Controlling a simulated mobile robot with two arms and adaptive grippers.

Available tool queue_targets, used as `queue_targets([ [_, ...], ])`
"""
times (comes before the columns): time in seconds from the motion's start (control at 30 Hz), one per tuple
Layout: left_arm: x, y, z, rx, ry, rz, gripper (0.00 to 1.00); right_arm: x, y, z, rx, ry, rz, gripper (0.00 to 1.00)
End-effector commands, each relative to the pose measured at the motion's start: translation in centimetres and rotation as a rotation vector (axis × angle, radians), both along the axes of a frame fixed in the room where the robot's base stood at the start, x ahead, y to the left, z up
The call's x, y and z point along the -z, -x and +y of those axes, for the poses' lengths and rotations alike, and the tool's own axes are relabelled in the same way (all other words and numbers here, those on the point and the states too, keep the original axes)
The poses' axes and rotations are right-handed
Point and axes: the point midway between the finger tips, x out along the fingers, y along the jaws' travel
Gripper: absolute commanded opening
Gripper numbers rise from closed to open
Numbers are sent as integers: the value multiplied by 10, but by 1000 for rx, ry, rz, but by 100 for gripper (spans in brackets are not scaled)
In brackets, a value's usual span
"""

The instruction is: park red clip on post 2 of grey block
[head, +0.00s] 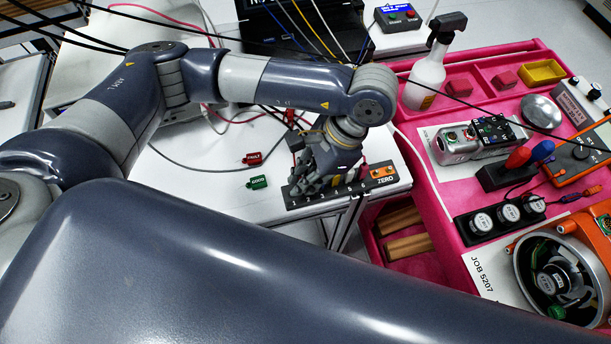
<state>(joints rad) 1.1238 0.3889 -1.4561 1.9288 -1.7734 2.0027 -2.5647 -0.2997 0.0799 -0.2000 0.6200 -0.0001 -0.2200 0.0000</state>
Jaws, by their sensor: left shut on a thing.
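The grey block (345,196) is a dark grey strip with a row of numbered posts and the label ZERO. It lies near the front edge of the white table. My left gripper (338,180) points down over the block and is shut. A small red part, which looks like the red clip (362,171), shows at the right side of its fingers, close above the block. The fingers hide most of it and several posts, so I cannot tell which post it is at or whether it touches one. My right gripper is not in view.
A red tag (254,158) and a green tag (258,182) lie left of the block. Thin cables cross the table. The pink cart (425,225) stands to the right, holding a spray bottle (426,78), a speaker-like motor housing (560,272) and other parts.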

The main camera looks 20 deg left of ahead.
Motion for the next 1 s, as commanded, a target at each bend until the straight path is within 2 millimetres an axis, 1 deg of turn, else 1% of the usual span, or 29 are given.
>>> queue_targets([
  [0.6,4,0,0,0,-1,-1,0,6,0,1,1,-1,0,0],
  [0.63,4,0,0,0,0,0,17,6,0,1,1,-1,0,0],
  [0.67,4,0,0,0,0,0,24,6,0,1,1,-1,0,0],
  [0.7,4,0,0,0,0,0,33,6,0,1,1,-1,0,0],
  [0.73,4,0,0,0,0,0,36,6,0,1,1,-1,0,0],
  [1.0,4,0,0,0,0,0,36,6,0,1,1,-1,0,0],
])
